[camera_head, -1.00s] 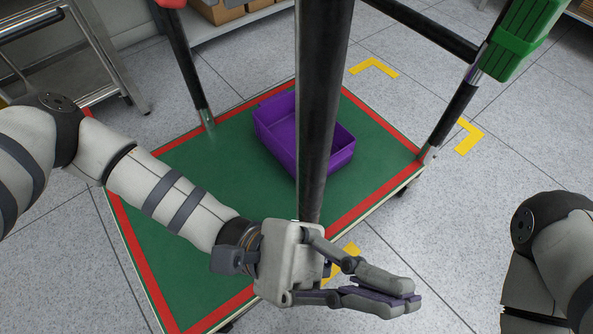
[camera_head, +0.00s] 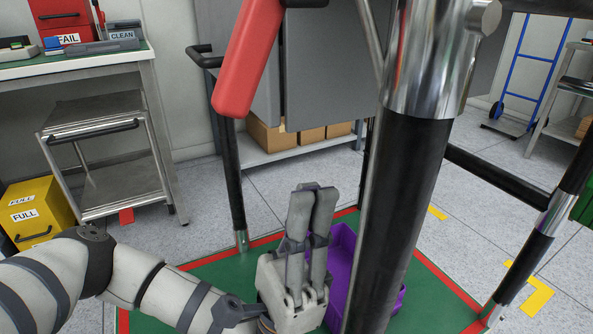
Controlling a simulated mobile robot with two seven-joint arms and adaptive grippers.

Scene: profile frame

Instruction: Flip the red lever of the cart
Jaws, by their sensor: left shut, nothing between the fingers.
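The red lever (camera_head: 248,58) hangs at the upper left of the thick black post, slanting down to the left. My left gripper (camera_head: 313,192) points upward below and to the right of the lever, apart from it. Its two fingers are together with nothing between them. The cart has a green base with a red border (camera_head: 442,292) and a black post with a chrome collar (camera_head: 398,200). A purple bin (camera_head: 340,262) sits on the base, partly hidden by my gripper and the post. My right gripper is out of view.
A steel shelf cart (camera_head: 112,186) and a workbench (camera_head: 85,62) with a red FAIL bin stand at the left. A yellow FULL box (camera_head: 38,212) is on the floor. Black cart rails (camera_head: 495,176) flank the right. A blue hand truck (camera_head: 528,80) stands behind.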

